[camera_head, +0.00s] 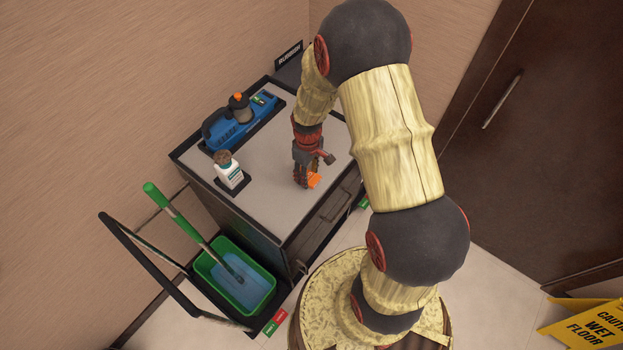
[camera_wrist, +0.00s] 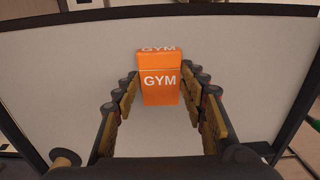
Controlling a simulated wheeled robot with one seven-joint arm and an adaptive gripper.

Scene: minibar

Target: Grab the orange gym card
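The orange gym card (camera_wrist: 161,88) looks like a small box with white GYM lettering on two faces. In the wrist view it is between the two fingers of my gripper (camera_wrist: 161,80), with a fingertip close beside each edge. I cannot tell whether the fingertips press on it. In the head view my gripper (camera_head: 307,175) points down at the right part of the grey cabinet top (camera_head: 270,205). The orange card (camera_head: 314,181) shows at its fingertips, partly hidden by the fingers.
A green bucket (camera_head: 233,308) with a green-handled tool stands in front. A yellow wet-floor sign (camera_head: 590,325) is at lower right. Walls enclose the back.

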